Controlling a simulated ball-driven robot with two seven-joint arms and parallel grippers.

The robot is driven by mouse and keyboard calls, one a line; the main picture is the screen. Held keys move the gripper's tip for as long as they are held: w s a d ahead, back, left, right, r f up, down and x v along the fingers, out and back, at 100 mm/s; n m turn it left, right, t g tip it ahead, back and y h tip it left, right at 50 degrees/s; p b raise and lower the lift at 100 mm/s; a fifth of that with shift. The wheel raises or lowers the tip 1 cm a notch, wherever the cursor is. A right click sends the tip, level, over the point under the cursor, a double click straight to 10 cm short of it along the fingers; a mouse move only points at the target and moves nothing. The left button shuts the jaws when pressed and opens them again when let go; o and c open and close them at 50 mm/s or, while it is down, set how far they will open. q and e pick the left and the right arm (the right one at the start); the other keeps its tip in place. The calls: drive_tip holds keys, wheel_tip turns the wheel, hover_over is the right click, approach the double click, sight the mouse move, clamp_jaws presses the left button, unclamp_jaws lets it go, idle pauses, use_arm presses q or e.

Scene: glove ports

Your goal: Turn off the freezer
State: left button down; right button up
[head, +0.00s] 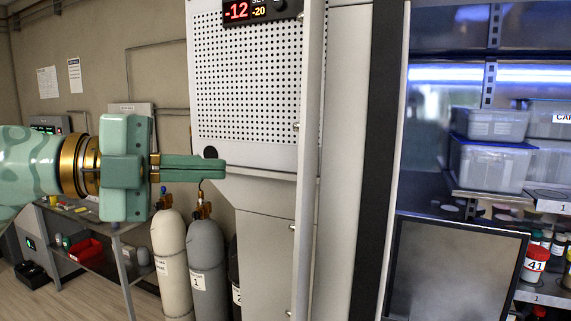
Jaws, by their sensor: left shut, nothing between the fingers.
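The freezer (265,150) is a tall white-grey cabinet with a perforated panel, seen at a slant in the middle of the head view. Its dark display (262,11) at the top edge reads a red -12 and a yellow -20, with a small round knob (279,5) at its right end, partly cut off by the frame. My left gripper (213,166) comes in from the left, green with a gold wrist. Its fingers are shut and empty, in front of the lower part of the perforated panel, well below the display. I cannot tell whether they touch the panel. My right gripper is not in view.
Gas cylinders (207,265) stand below my left gripper, beside the freezer. A bench with a red tray (86,250) is at the left.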

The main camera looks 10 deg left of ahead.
use_arm(q)
drive_tip(key=p+x, duration=0.1)
drive_tip(key=x, duration=0.2)
drive_tip(key=w+a+p+x, duration=0.1)
drive_tip(key=p+x, duration=0.1)
drive_tip(key=x, duration=0.2)
drive_tip(key=w+p+x, duration=0.1)
drive_tip(key=p+x, duration=0.1)
drive_tip(key=x, duration=0.2)
drive_tip(key=shift+w+f, duration=0.15)
drive_tip(key=shift+w, duration=0.05)
drive_tip(key=shift+w+f, duration=0.1)
drive_tip(key=shift+w, duration=0.05)
